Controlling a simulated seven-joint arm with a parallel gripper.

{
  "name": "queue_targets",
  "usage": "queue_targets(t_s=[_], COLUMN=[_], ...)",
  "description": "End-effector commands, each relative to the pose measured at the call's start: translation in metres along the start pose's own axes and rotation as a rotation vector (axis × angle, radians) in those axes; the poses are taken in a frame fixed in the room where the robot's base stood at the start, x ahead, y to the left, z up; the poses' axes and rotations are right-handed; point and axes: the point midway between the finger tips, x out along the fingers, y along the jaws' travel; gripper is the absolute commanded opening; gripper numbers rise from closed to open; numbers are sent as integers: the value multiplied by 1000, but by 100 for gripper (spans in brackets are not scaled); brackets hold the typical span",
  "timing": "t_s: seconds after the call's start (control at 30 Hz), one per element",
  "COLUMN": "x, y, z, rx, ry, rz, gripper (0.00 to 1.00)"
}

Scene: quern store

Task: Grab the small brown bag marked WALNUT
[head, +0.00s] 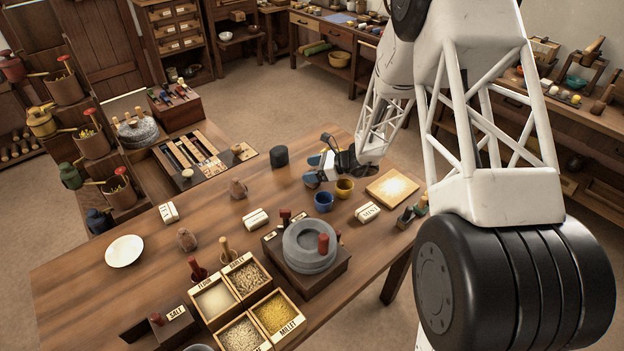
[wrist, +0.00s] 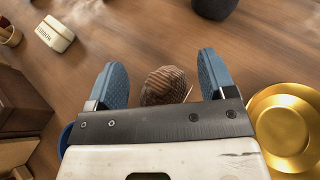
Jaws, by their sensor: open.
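My gripper (head: 316,168) is low over the table, beyond the blue and yellow cups. In the wrist view its two blue fingers (wrist: 161,64) are open. A small brown, ribbed, rounded thing (wrist: 166,84) shows between them, with a gap to the left finger and to the right one. Its lower part is hidden by the gripper body, and no marking shows on it. Two small brown bags stand elsewhere on the table, one in the middle (head: 238,189) and one nearer the plate (head: 187,240). I cannot read WALNUT on either.
A blue cup (head: 323,202) and a yellow cup (head: 344,189) stand close to my gripper. A dark cylinder (head: 279,157) is to its left. White packs, one marked MINT (head: 367,212), a board (head: 392,188) and a grey quern (head: 309,249) are nearby.

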Motion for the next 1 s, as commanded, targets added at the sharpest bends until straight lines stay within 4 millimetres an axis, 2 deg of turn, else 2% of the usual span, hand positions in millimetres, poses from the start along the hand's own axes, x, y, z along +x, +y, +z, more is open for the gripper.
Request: queue_targets(t_s=[0.43, 0.83, 1.0], x=[0, 0, 0], y=[0, 0, 1], z=[0, -1, -2], rx=[0, 1, 2], ry=[0, 1, 2], rz=[0, 1, 1], gripper=[77, 17, 16])
